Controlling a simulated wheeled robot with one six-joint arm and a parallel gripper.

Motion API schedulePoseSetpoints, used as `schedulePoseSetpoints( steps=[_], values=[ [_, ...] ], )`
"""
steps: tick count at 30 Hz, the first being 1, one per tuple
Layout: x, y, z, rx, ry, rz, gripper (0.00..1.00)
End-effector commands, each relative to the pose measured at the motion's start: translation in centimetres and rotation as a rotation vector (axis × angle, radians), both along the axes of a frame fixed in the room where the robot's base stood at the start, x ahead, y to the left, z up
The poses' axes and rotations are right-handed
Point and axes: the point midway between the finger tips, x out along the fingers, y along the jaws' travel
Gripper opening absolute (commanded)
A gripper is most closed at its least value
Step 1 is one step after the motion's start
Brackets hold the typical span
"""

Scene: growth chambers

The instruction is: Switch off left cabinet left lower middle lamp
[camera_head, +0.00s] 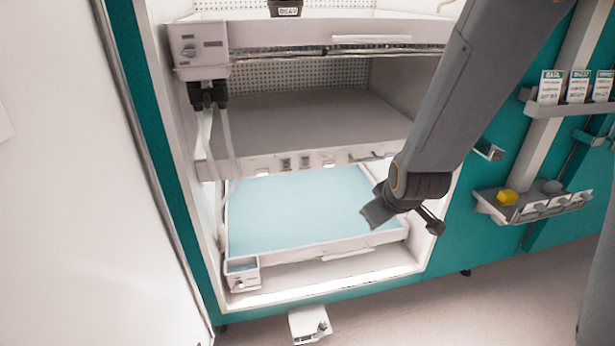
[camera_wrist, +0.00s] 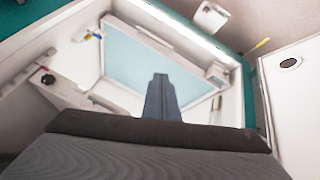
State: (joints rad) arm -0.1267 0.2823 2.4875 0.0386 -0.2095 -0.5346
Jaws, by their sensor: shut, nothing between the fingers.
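The open cabinet has a white front rail (camera_head: 345,156) below its grey middle shelf (camera_head: 300,118). Two small dark switches, a left one (camera_head: 285,163) and a right one (camera_head: 304,162), sit on this rail. Which lamp each serves, and its on or off position, is too small to tell. The space below is bright, with a pale blue tray (camera_head: 290,208), but no lamp itself is clearly visible. My gripper (camera_wrist: 160,78) is shut and empty in the wrist view, pointing toward the tray. In the head view, my wrist hangs before the cabinet's lower right, apart from the switches.
A small box (camera_head: 242,275) sits at the tray's front left corner. A white pedal-like box (camera_head: 309,325) is on the floor. A side shelf (camera_head: 540,203) holds a yellow item.

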Motion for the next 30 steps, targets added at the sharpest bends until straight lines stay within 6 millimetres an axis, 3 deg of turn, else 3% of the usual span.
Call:
schedulePoseSetpoints(
  steps=[1,6,12,21,30],
  values=[
    [2.2,1.2,-1.9,-0.032,-0.074,0.074,0.0],
    [8.6,5.0,-4.0,-0.187,-0.382,0.307,0.0],
    [12.9,9.5,-5.2,-0.425,-0.746,0.506,0.0],
    [13.6,13.4,-5.1,-0.737,-1.119,0.604,0.0],
    [13.2,14.0,-4.6,-0.806,-1.19,0.607,0.0]
  ],
)
